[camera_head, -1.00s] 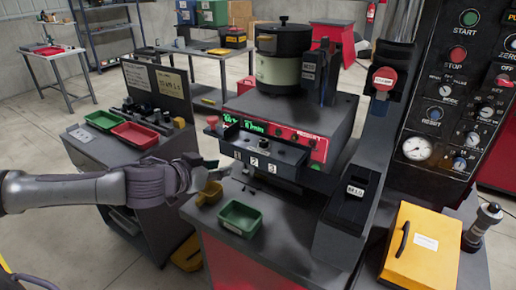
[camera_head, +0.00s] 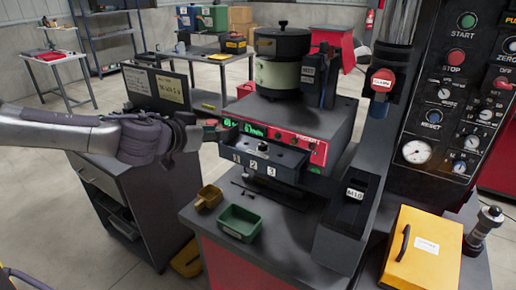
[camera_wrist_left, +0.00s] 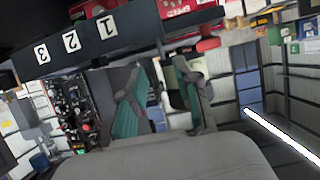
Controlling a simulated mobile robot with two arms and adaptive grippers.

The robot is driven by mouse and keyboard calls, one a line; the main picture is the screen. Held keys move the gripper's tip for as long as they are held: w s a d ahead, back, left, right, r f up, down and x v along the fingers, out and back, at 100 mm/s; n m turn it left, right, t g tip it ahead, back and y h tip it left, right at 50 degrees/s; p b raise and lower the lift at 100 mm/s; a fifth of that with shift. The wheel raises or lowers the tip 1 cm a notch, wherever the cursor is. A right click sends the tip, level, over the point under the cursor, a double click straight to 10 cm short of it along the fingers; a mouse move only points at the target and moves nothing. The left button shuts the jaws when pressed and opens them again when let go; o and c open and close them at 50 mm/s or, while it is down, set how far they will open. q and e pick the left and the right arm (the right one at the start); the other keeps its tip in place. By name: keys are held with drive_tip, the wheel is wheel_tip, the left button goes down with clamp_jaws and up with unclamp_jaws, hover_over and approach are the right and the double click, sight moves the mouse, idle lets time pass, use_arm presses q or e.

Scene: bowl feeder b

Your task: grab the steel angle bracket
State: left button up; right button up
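I cannot pick out a steel angle bracket with certainty in either view. My left gripper (camera_head: 212,132) is at the left front of the bowl feeder, beside the slotted ledge numbered 1, 2, 3 (camera_head: 263,157). In the left wrist view the two teal-padded fingers (camera_wrist_left: 164,90) stand apart with nothing seen between them. The numbered ledge also shows there at the upper left (camera_wrist_left: 75,45). Some small dark pieces (camera_head: 243,191) lie on the bench below the ledge, too small to identify. My right gripper is not in view.
The black-lidded bowl (camera_head: 282,58) tops the feeder. A yellow case (camera_head: 422,250) and control panel (camera_head: 440,110) stand at right. A grey cart (camera_head: 110,190) is below my left arm.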

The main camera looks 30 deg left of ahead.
sight(231, 129)
use_arm(q)
drive_tip(key=shift+a+x, duration=0.2)
drive_tip(key=shift+x, duration=3.65)
drive_tip(key=shift+w+r, duration=0.1)
drive_tip(key=shift+r, duration=0.15)
clamp_jaws()
drive_tip(key=shift+r, duration=0.1)
